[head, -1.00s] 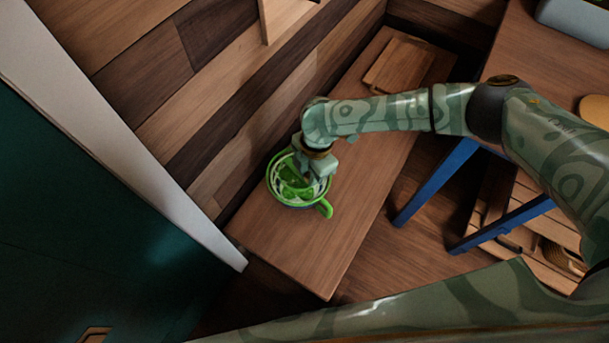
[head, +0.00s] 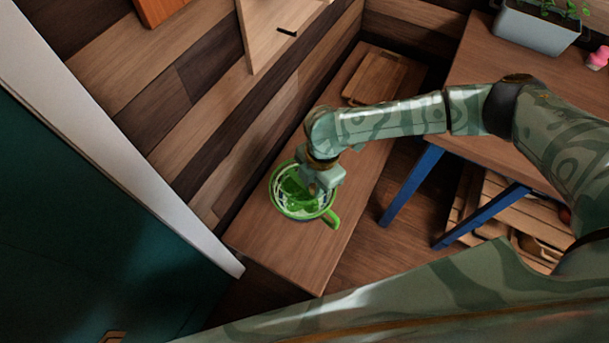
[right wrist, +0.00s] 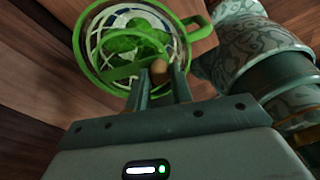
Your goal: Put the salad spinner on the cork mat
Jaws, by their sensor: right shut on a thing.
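The salad spinner (head: 276,203) is a green and white round basket with a green side handle, at the near part of the wooden bench. It also shows at the top of the right wrist view (right wrist: 85,45). My right gripper (head: 313,187) reaches down over it. In the right wrist view its fingers (right wrist: 160,80) are shut at a brown knob (right wrist: 158,70) on the spinner's green top bar. Whether the spinner's base touches the bench I cannot tell. I cannot make out a cork mat. My left gripper is not in view.
The bench (head: 290,255) runs along the plank wall, with a wooden board (head: 373,78) at its far end and bare wood between. A blue-legged table (head: 480,95) stands to the right, with a grey planter (head: 535,30) on it. A dark green panel (head: 80,230) is at left.

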